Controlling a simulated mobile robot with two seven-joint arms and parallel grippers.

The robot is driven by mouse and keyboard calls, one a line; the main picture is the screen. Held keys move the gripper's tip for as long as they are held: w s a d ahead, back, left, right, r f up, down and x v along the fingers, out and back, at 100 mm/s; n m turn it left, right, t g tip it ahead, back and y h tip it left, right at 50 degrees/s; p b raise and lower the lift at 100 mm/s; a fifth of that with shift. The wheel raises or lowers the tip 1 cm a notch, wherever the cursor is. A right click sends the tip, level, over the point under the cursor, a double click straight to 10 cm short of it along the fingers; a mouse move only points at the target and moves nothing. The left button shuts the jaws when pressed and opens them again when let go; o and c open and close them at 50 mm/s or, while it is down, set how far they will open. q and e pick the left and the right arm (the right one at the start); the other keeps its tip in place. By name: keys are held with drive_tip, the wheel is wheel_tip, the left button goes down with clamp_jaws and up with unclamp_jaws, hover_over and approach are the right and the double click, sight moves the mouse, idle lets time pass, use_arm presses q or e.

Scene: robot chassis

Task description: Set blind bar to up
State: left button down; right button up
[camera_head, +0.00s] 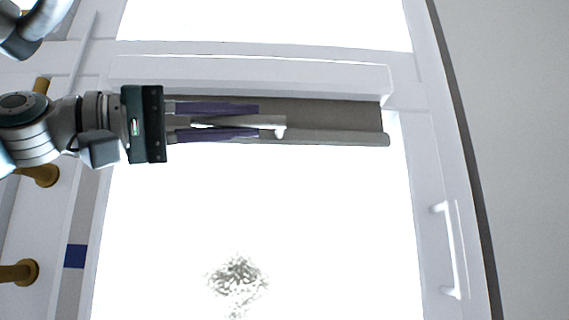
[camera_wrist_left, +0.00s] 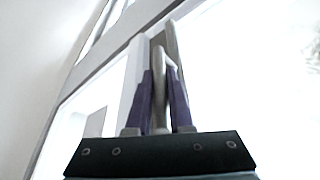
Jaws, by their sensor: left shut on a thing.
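The grey-brown blind (camera_head: 345,113) is a short strip just under the white box at the top of the window. A pale bar (camera_head: 340,139) runs along its lower edge, and its right end is in plain view. My left gripper (camera_head: 258,121) reaches in from the left in front of the blind, fingers pointing right. Its two purple fingers are shut on a pale grey rod-like part of the blind bar (camera_head: 272,120), which also shows between the fingers in the left wrist view (camera_wrist_left: 160,90). The fingers hide part of the blind behind them. My right gripper is not in view.
The white window frame (camera_head: 402,90) surrounds bright glass, which is open space below the blind. A white handle (camera_head: 449,250) is on the right. Several yellow-brown fittings (camera_head: 25,271) stick out along the left wall, near my left arm.

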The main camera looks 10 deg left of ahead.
use_arm(q)
wheel_tip(320, 180, up, 4)
drive_tip(key=shift+d+r+p, duration=0.1)
drive_tip(key=shift+p, duration=0.95)
drive_tip(key=c, duration=0.8)
unclamp_jaws()
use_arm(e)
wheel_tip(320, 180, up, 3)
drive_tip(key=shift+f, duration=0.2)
